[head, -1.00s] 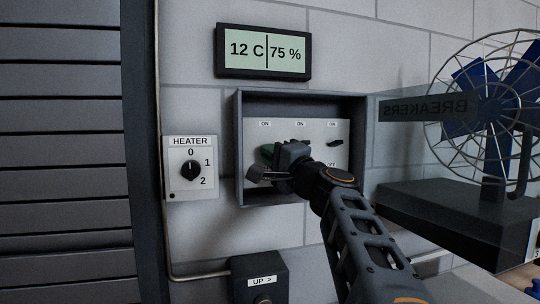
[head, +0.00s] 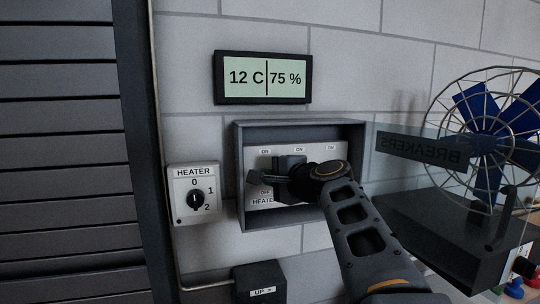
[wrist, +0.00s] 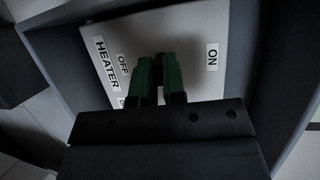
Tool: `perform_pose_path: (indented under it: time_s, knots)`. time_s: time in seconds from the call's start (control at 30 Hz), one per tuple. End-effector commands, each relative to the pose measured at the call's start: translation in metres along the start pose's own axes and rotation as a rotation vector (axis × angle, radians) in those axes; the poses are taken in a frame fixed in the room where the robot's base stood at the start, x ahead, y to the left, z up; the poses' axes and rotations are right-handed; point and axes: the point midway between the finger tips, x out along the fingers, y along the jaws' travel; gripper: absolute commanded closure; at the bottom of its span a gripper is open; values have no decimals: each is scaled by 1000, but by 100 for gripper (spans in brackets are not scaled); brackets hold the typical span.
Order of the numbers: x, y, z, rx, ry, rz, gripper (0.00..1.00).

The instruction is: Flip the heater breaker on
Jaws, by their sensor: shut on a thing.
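The breaker box (head: 356,135) is open on the wall, with a pale panel inside. The HEATER label (head: 262,201) is at the panel's lower left, and shows in the wrist view (wrist: 106,62) beside OFF (wrist: 123,64). An ON label (wrist: 212,57) is at the opposite end. My gripper (head: 268,172) is at the left breaker column, between OFF and ON. Its green fingers (wrist: 158,70) are shut on the heater breaker's lever, which they hide. I cannot tell the lever's exact angle. My arm covers the other breakers.
The see-through BREAKERS door (head: 422,150) stands open at right, before a fan (head: 486,138) on a dark ledge. A HEATER dial (head: 195,200) is left of the box. A display (head: 264,78) above reads 12 C, 75 %. An UP box (head: 260,284) is below.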

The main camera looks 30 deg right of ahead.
Motion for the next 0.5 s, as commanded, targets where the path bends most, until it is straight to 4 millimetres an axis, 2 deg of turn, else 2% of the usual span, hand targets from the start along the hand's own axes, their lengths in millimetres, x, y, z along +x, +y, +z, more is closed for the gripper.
perform_pose_path:
  time_s: [0.03, 0.5]
  knots:
    - [-1, -10, 1, 10, -1, 26, 100]
    - [1, -7, 0, 61, -1, 145, 100]
